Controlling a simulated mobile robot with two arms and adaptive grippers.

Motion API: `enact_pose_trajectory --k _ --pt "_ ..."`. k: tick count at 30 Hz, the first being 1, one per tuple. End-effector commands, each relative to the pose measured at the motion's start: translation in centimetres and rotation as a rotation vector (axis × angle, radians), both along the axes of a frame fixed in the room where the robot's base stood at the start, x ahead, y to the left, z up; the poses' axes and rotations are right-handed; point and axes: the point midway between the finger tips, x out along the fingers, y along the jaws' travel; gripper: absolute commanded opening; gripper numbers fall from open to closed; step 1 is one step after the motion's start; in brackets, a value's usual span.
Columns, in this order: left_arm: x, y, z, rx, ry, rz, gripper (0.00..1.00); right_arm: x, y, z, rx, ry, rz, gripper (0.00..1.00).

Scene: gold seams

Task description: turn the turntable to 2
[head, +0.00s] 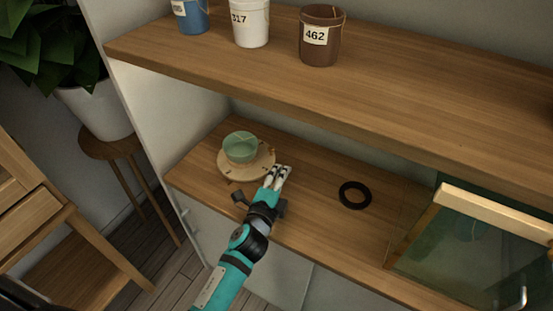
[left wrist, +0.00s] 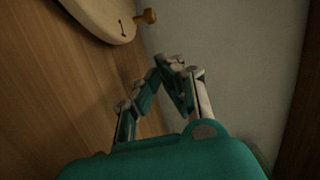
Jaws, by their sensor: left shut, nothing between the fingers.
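The turntable (head: 245,174) is a round pale wooden disc on the lower shelf, with small pegs at its rim. A green cup (head: 240,148) stands on it. In the left wrist view, part of the turntable (left wrist: 95,14) shows at the top left, with a brown peg (left wrist: 147,17) sticking out from its rim and a short dark mark near the edge; I cannot read a number. My left gripper (head: 281,172) is shut and empty, just right of the turntable; it also shows in the left wrist view (left wrist: 172,65), apart from the peg. My right gripper is out of view.
A black ring (head: 355,195) lies on the lower shelf (head: 315,215) to the right. The upper shelf (head: 400,95) overhangs and holds blue, white and brown 462 pots (head: 321,48).

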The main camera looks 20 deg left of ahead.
Motion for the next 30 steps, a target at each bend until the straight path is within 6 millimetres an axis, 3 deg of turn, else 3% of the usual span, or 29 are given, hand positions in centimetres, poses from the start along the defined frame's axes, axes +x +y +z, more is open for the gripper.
enact_pose_trajectory --k 3,9,24,30 --pt "2.5 0.1 0.0 0.0 -0.002 0.001 0.0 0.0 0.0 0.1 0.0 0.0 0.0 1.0" --pt "4.3 2.0 -0.3 0.0 0.0 0.0 0.0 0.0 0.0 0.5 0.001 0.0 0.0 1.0" --pt "4.9 2.6 -0.5 -0.002 0.0 0.0 0.0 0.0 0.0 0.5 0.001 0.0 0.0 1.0" --pt "6.7 3.2 -0.5 -0.001 -0.002 -0.001 0.0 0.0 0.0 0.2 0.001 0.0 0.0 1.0"
